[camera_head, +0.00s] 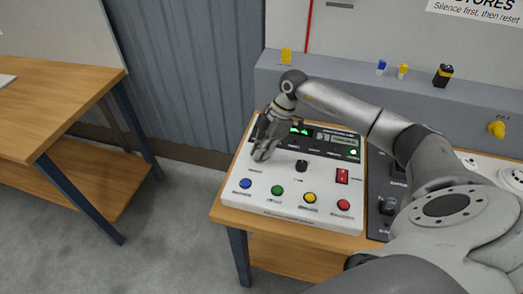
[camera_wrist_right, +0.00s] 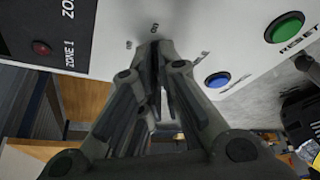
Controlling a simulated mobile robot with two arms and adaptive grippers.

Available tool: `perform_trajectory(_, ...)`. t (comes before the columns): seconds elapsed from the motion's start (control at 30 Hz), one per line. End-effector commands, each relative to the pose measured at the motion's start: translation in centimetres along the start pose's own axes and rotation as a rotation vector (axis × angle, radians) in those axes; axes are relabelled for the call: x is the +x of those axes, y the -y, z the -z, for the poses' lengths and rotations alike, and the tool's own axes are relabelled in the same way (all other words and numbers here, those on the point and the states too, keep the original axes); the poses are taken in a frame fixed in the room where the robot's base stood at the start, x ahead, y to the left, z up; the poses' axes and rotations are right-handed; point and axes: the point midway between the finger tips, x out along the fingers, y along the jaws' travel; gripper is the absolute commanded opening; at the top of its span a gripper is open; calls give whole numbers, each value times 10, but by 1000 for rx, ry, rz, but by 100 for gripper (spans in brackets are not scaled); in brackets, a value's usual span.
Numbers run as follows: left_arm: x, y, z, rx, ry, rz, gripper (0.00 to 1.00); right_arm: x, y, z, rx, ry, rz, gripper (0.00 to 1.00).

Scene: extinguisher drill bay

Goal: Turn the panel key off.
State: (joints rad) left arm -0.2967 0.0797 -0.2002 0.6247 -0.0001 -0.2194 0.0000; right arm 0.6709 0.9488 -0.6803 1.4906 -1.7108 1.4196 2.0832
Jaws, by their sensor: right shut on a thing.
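The white control panel (camera_head: 268,176) lies on a wooden table, with a dark display strip along its back. My right gripper (camera_head: 262,154) reaches down to the panel's left side, at the panel key's place. In the right wrist view its fingers (camera_wrist_right: 155,62) are shut together at the white face, between small printed marks. The key itself is hidden between the fingers, so its turn position cannot be read. My left gripper is not in view.
Blue (camera_head: 245,183), green (camera_head: 277,190), yellow (camera_head: 310,197) and red (camera_head: 343,204) buttons line the panel's front. A black knob (camera_head: 301,166) and a red switch (camera_head: 342,176) sit right of the gripper. Another wooden table (camera_head: 60,90) stands at left, with open floor between.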

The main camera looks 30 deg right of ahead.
Motion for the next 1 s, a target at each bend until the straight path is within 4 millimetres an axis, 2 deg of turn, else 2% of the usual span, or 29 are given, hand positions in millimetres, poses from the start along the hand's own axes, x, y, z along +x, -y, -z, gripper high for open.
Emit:
perform_trajectory(0.7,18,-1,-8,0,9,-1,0,1,-5,1,-588,0,241,0)
perform_trajectory(1.0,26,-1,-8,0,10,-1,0,1,-5,2,-774,0,319,0)
